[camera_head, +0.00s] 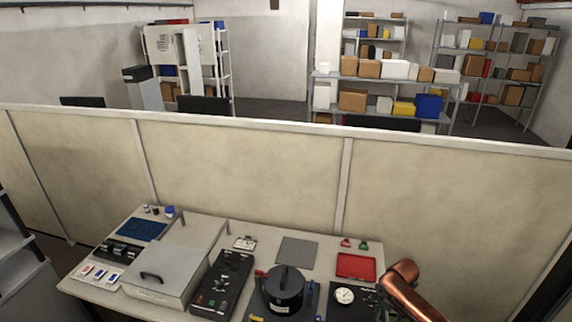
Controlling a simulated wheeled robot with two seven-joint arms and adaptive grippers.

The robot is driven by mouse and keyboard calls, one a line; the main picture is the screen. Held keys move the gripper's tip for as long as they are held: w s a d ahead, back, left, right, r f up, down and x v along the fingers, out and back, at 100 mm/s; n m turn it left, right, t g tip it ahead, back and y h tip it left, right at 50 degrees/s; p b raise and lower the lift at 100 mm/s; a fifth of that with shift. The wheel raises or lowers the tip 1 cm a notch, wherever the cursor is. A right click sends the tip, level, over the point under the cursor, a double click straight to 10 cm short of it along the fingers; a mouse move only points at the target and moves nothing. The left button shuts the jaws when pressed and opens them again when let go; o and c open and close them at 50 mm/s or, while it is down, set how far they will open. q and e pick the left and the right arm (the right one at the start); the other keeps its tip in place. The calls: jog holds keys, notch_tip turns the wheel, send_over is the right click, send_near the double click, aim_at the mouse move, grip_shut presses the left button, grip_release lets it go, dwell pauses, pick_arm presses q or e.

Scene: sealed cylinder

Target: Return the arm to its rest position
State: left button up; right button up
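A copper-coloured link of what looks like my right arm (412,297) enters at the lower right, over the right end of the table. A black round cylinder (284,291) with a lid and a handle on top stands at the front middle of the table, on a dark base. A round white dial gauge (344,296) sits on a dark panel between the cylinder and the arm link.
The table (210,231) also holds a grey box with a handle (165,276), a black control panel (222,285), a red tray (356,265), a grey mat (297,252) and a blue mat (142,229). A beige partition (240,170) stands behind. Shelves with boxes stand beyond.

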jog(key=s+a+f+m+t+y, duration=0.1)
jog(key=s+a+f+m, duration=0.45)
jog(key=s, duration=0.25)
jog(key=s+a+f+m+t+y, duration=0.1)
jog(key=s+a+f+m, duration=0.3)
jog(key=s+a, duration=0.3)
jog(key=s+d+r+m+t+h, duration=0.1)
jog(key=s+d+r+m+h, duration=0.15)
jog(key=s+d+m, duration=0.5)
jog(key=s+d+r+m+t+h, duration=0.1)
jog(key=s+d+r+m, duration=0.25)
jog(key=s+m, duration=0.75)
jog(key=s+f+n+g+y+b, duration=0.1)
jog(key=s+f+b, duration=0.15)
jog(key=f, duration=1.55)
jog(key=s+f+n+g+b, duration=0.1)
jog(key=f+n+b, duration=0.15)
jog(key=f, duration=1.55)
pick_arm(q)
notch_tip(320, 180, down, 11)
jog(key=s+b, duration=0.1)
jog(key=b, duration=0.5)
jog(key=shift+s+f, duration=0.15)
jog(key=shift+s, duration=0.25)
pick_arm(e)
jog(key=s+f+g, duration=0.1)
jog(key=s+f, duration=1.8)
jog(key=f, duration=0.4)
jog(key=shift+s+a, duration=0.2)
jog(key=shift+s, duration=0.2)
